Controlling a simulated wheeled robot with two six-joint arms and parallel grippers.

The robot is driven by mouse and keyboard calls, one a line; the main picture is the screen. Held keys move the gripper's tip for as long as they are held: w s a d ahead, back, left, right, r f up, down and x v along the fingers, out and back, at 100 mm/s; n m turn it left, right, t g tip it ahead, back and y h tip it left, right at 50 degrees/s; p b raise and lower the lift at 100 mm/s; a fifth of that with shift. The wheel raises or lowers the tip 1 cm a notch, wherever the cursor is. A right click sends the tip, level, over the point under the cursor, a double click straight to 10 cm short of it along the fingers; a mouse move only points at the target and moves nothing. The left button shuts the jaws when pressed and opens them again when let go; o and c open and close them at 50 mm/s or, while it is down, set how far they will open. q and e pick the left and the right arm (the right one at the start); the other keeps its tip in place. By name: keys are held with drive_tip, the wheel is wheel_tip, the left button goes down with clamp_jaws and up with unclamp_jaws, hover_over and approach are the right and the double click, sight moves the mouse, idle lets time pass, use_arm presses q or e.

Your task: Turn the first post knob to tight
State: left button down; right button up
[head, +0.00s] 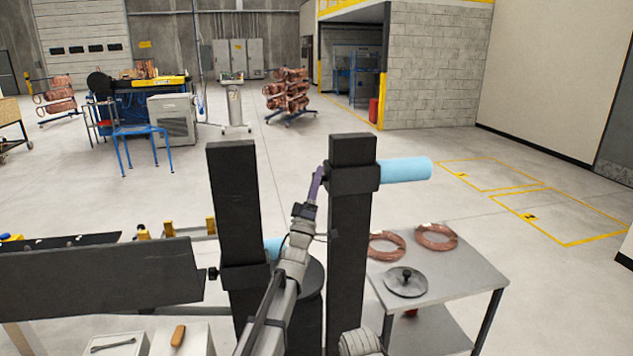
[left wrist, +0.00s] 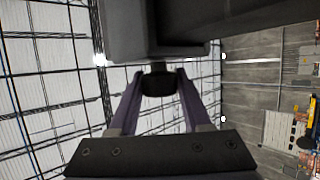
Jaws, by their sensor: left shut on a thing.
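Two black posts stand upright in front of me, the left post (head: 232,190) and the right post (head: 348,240). A black collar (head: 354,180) sits high on the right post, with a light blue roller (head: 405,169) sticking out to the right. My left gripper (head: 318,180) reaches up to the collar's left side. In the left wrist view its purple fingers (left wrist: 158,80) are shut on a dark knob (left wrist: 157,86) under the collar block (left wrist: 160,35). The left post has a lower collar (head: 246,277) with a small black knob (head: 212,273). My right gripper is not visible.
A grey table (head: 450,272) at the right holds copper coils (head: 435,237) and a round disc (head: 405,283). A dark panel (head: 100,285) crosses the left side. Trays with a wrench and an orange-handled tool (head: 178,335) are at lower left.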

use_arm(q)
drive_tip(key=shift+c, duration=1.8)
unclamp_jaws()
drive_tip(key=b+v, duration=0.5)
drive_tip(key=v, duration=0.2)
drive_tip(key=shift+s+f+b, duration=0.25)
drive_tip(key=shift+s+b, duration=0.05)
drive_tip(key=shift+a, duration=0.1)
drive_tip(key=r+n+g+y+p, duration=0.1)
drive_tip(key=p, duration=0.3)
drive_tip(key=s+r+n+g+y+p, duration=0.1)
drive_tip(key=n+g+y+p, duration=0.1)
drive_tip(key=p, duration=0.1)
drive_tip(key=d+r+n+g+y+p, duration=0.1)
drive_tip(key=n+p, duration=0.1)
drive_tip(key=p, duration=0.2)
drive_tip(key=shift+s+g+y+p, duration=0.3)
drive_tip(key=shift+s+y+p, duration=0.05)
drive_tip(key=shift+y, duration=0.05)
